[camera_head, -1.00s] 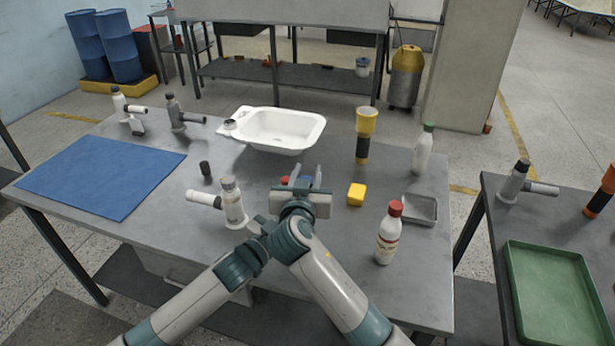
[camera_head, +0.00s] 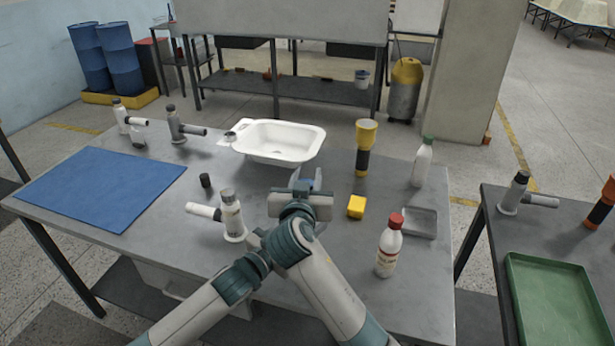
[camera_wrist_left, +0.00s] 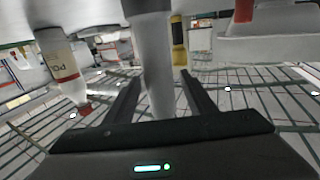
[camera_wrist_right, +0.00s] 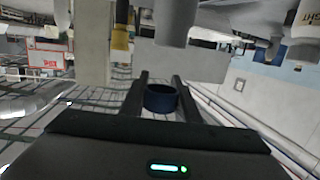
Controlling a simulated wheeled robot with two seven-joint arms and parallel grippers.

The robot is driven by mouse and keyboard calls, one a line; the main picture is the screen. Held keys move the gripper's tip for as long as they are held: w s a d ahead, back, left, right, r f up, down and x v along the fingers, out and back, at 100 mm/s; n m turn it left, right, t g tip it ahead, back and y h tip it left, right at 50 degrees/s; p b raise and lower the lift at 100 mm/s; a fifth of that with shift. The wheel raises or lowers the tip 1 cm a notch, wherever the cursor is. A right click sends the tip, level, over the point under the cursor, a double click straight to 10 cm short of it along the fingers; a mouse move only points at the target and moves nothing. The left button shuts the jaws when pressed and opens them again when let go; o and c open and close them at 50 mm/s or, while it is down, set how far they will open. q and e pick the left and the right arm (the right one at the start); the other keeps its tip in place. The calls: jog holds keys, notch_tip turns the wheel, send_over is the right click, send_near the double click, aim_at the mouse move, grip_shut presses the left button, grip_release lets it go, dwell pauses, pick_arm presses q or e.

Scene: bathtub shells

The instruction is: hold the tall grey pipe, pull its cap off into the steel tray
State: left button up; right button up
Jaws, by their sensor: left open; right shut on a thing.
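The tall grey pipe (camera_wrist_left: 157,80) stands between the fingers of my open left gripper (camera_wrist_left: 158,90) in the left wrist view. My arms hide it in the head view. In the right wrist view a grey cylinder end (camera_wrist_right: 178,25), probably this pipe, appears apart from the blue cap.
A red-capped bottle (camera_head: 388,246) stands in front of the tray, and a green-capped one (camera_head: 423,162) behind it. A yellow block (camera_head: 356,206) and a yellow-black flashlight (camera_head: 364,148) are right of my gripper. A white pipe fitting (camera_head: 232,216) stands left. A white basin (camera_head: 280,141) is behind.

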pick_arm(q)
jog(key=b+v, duration=0.2)
jog(key=v, duration=1)
dwell(0.3)
